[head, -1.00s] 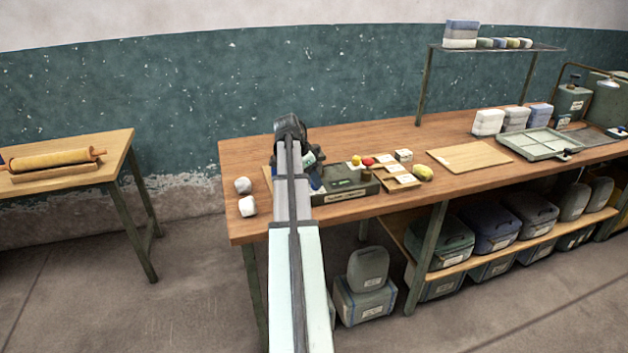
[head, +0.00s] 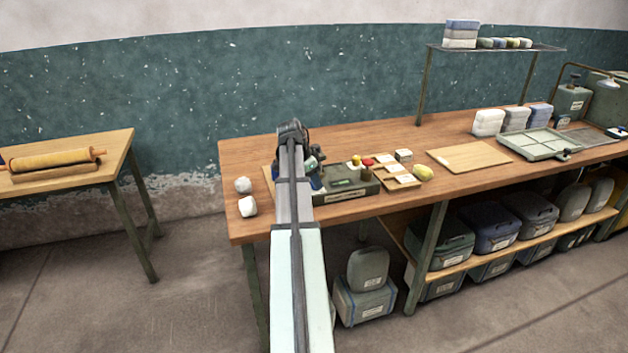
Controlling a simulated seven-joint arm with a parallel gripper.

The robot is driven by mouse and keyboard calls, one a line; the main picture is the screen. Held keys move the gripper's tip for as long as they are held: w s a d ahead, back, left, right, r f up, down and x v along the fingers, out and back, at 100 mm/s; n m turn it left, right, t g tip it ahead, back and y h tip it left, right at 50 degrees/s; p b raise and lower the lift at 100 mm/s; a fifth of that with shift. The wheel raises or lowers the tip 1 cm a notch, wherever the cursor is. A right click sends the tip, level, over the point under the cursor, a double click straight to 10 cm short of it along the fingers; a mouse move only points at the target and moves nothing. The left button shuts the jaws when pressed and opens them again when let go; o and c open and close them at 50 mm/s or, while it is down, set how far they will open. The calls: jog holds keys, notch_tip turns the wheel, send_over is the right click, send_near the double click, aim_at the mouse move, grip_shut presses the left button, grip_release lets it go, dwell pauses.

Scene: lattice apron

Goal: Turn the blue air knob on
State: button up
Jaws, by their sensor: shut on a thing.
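A dark green control box (head: 347,189) with a label on its front stands on the long bench. A yellow knob (head: 356,160) and a red knob (head: 367,163) show near its right end. My gripper (head: 316,170) is low over the left end of the box, mostly hidden behind my own arm. It is shut on what appears to be the blue air knob. A small bluish patch (head: 316,184) shows beside my arm there. The knob's shape and angle are hidden by my arm and wrist.
Two white lumps (head: 245,196) lie left of my arm on the bench. Small cards on a wooden board (head: 392,184) and a yellow-green lump (head: 422,173) lie right of the box. A bare board (head: 470,157) and a framed tray (head: 540,144) are farther right.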

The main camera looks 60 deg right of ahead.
jog(key=shift+c, duration=1.2)
jog(key=n+t, duration=0.1)
jog(key=n, duration=0.1)
jog(key=shift+s+a+n+h, duration=0.1)
jog(key=shift+n+h, duration=0.2)
jog(key=shift+n, duration=0.1)
jog(key=shift+s+n+t, duration=0.1)
jog(key=shift+n+t, duration=0.8)
jog(key=shift+n, duration=1.3)
jog(key=o, duration=1)
